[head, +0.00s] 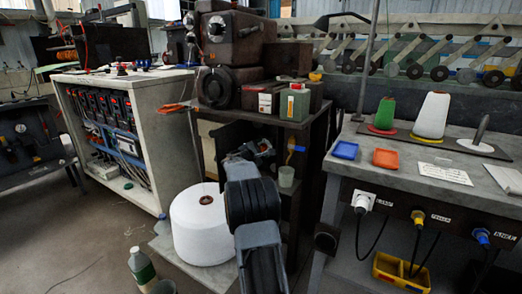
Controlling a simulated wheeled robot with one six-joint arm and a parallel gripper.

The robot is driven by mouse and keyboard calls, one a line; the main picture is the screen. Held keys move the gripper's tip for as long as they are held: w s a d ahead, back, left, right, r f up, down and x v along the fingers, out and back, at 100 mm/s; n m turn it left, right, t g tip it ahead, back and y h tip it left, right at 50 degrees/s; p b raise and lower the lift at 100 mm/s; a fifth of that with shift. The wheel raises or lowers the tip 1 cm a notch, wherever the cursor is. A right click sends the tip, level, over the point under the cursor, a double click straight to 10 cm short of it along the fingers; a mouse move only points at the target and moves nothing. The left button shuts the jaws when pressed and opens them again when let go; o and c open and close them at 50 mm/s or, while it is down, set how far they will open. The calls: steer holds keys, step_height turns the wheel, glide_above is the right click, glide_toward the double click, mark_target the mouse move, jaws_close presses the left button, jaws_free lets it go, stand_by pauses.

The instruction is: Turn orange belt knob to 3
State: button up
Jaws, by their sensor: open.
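I cannot make out an orange belt knob or a number scale for certain in the head view. My arm rises from the bottom middle, and my gripper (258,148) is at its far end, small and partly hidden by my own wrist. It is open, in front of the dark shelf below the machine block, with nothing seen between its fingers. The dark machine (232,40) with round parts stands above and behind it. A white control cabinet (165,140) with a row of red-lit units is to the left; their dials are too small to read.
A large white thread cone (204,225) stands left of my arm, with a green bottle (142,268) on the floor.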

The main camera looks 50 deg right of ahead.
steer(key=p+v, duration=0.3)
steer(key=v, duration=1)
steer(key=shift+a, duration=0.4)
